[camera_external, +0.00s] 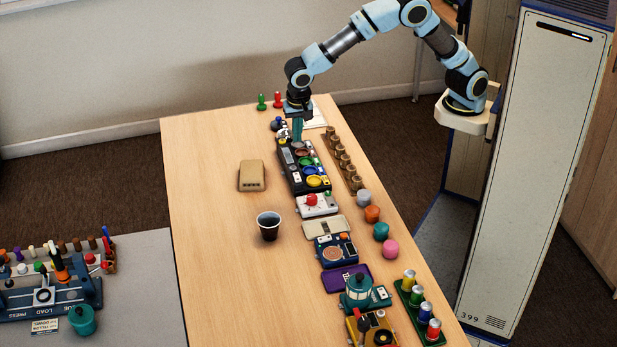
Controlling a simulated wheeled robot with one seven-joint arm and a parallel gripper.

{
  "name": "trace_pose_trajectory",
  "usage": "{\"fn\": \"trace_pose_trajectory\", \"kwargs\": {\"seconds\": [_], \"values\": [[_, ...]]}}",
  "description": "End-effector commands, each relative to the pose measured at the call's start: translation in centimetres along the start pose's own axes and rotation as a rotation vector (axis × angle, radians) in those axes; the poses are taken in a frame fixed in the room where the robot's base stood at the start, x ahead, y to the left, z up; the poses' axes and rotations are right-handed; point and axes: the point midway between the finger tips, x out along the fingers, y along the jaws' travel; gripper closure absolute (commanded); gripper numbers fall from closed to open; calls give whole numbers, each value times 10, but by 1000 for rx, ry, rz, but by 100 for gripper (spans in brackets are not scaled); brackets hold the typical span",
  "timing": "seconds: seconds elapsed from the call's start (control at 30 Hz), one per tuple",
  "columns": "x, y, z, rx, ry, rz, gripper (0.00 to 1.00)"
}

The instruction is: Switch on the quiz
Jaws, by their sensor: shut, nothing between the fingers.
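A dark box with several coloured round buttons (291,172), which looks like the quiz unit, lies near the far end of the wooden table. Red, green, blue and yellow buttons show on it, along with small white labels. Its switch is too small to make out. My gripper (297,138) points down at the far end of this box, with its fingers shut and nothing held. I cannot tell whether the fingertips touch the box or hover just above it. My gripper partly hides the box's far end.
A white box with a red button (318,205) and a blue device (336,251) follow nearer in the row. A wooden rack of brown pegs (344,160) stands to the right. A dark cup (268,226) and tan block (251,175) stand left.

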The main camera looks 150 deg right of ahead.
Motion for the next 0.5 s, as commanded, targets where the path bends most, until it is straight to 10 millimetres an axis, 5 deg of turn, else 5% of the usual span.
{"fn": "trace_pose_trajectory", "kwargs": {"seconds": [0.27,0.5], "values": [[3,0,0,-3,0,1,100],[36,1,-1,-2,1,5,100]]}}
